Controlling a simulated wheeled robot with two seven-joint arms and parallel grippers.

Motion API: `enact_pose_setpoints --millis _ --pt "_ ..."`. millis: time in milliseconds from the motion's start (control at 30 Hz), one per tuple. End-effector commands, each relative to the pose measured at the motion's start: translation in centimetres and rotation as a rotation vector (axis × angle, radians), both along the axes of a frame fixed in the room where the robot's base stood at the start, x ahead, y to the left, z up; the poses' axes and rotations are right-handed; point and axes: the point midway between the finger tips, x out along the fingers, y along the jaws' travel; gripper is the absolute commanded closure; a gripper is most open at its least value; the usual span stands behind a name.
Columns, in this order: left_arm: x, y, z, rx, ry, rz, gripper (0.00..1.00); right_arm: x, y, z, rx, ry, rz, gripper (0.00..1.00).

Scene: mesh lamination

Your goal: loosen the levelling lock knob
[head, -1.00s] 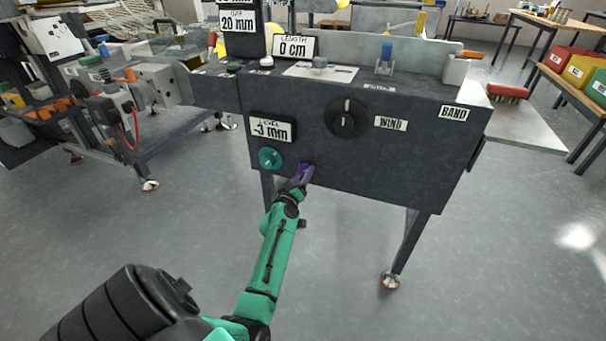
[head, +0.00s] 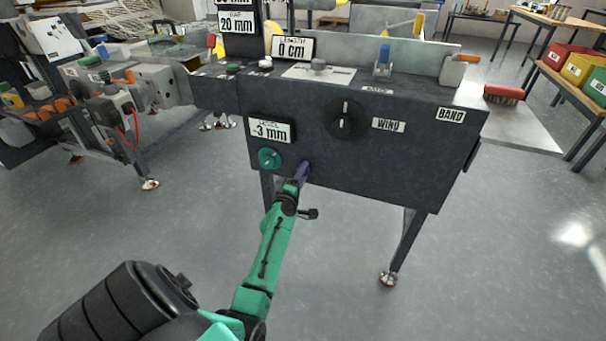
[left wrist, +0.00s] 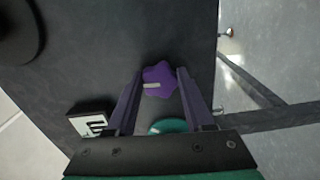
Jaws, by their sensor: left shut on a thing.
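The purple lobed knob (left wrist: 160,76) sits on the dark front panel, with a short white mark on its face pointing left in the left wrist view. My left gripper (head: 301,172) reaches up to the lower edge of the panel, right of the teal knob (head: 269,158). In the left wrist view its two fingers (left wrist: 160,84) lie on either side of the purple knob, shut on it. In the head view the gripper mostly hides that knob. The level display (head: 271,130) above reads -3 mm. My right gripper is not in view.
A black dial (head: 345,120) marked WIND is higher on the panel (head: 400,165), to the right. The teal knob is close beside the gripper and also shows in the left wrist view (left wrist: 168,126). The floor (head: 330,270) in front is clear.

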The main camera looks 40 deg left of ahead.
Motion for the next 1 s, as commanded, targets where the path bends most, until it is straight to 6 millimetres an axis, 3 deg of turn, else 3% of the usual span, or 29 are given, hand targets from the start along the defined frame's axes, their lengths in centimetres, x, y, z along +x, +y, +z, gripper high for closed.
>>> enact_pose_setpoints --millis 700,733,800,1000 --pt "-0.06 0.05 -0.07 -0.083 -0.027 0.001 1.0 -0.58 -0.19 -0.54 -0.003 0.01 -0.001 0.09" --pt "-0.06 0.05 -0.07 -0.083 -0.027 0.001 0.4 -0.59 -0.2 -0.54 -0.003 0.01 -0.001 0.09" --pt "-0.05 0.05 -0.06 -0.083 -0.027 0.001 0.18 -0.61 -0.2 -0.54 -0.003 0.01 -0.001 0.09" --pt "-0.03 0.02 -0.02 -0.081 -0.027 0.001 0.18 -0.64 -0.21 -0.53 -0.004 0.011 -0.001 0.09"
